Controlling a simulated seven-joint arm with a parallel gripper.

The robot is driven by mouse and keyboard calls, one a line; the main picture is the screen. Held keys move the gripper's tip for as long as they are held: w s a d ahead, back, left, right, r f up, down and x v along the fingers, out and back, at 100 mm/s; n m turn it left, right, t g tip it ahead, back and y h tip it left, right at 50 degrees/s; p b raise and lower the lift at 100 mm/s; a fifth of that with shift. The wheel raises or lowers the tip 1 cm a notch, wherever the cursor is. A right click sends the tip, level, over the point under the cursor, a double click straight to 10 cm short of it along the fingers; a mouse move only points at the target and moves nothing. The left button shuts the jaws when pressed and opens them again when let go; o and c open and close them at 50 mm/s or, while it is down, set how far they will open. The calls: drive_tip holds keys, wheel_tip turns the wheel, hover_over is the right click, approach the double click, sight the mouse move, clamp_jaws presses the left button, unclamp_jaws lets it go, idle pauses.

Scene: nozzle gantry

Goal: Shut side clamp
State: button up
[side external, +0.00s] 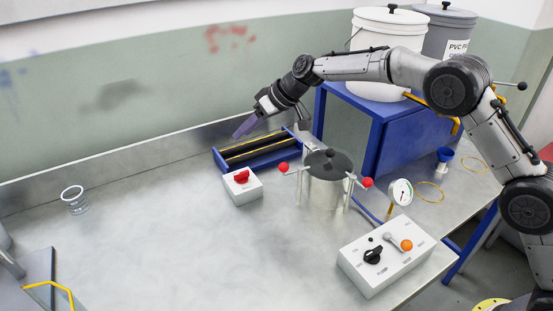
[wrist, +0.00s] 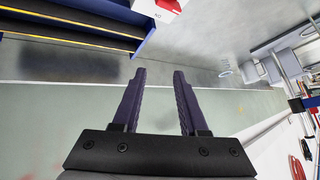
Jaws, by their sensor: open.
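A metal pot (side external: 328,185) with a dark lid stands near the middle of the bench. A clamp with a red ball handle (side external: 283,167) sticks out on its left side, and another red ball handle (side external: 367,182) on its right. Both handles stick out sideways; I cannot tell how each clamp sits on the lid. My gripper (side external: 238,133) is open and empty, with purple fingers, up and to the left of the pot, above the blue rack. In the wrist view its two fingers (wrist: 158,75) are apart with nothing between them. The pot and clamps are not in the wrist view.
The blue rack (side external: 219,159) lies behind a white box with a red knob (side external: 242,188). A gauge (side external: 400,192) stands right of the pot, with a control box (side external: 385,262) in front. A blue stand (side external: 385,140) with buckets is behind.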

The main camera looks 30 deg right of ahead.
drive_tip(key=m+t+h, duration=0.1)
drive_tip(key=m+t, duration=0.1)
wheel_tip(320, 180, up, 6)
drive_tip(key=m+t+h, duration=0.6)
drive_tip(key=m+t, duration=0.2)
drive_tip(key=t, duration=0.3)
hover_over(287, 169)
drive_tip(key=w+d, duration=0.1)
drive_tip(key=w, duration=0.2)
drive_tip(key=s+f+n+y, duration=0.1)
drive_tip(key=s+f, duration=0.1)
drive_tip(key=f, duration=0.1)
drive_tip(key=s+f+n, duration=0.1)
drive_tip(key=s+f, duration=0.1)
drive_tip(key=f, duration=0.2)
drive_tip(key=s+f+n+g+y, duration=0.1)
drive_tip(key=s+f, duration=0.1)
drive_tip(key=f, duration=0.1)
drive_tip(key=shift+a+f+n+y, duration=0.15)
drive_tip(key=shift+a+n+y, duration=0.15)
drive_tip(key=shift+a+n, duration=0.1)
drive_tip(key=w, duration=0.7)
drive_tip(key=shift+w+a, duration=0.15)
drive_tip(key=shift+a, duration=0.15)
clamp_jaws()
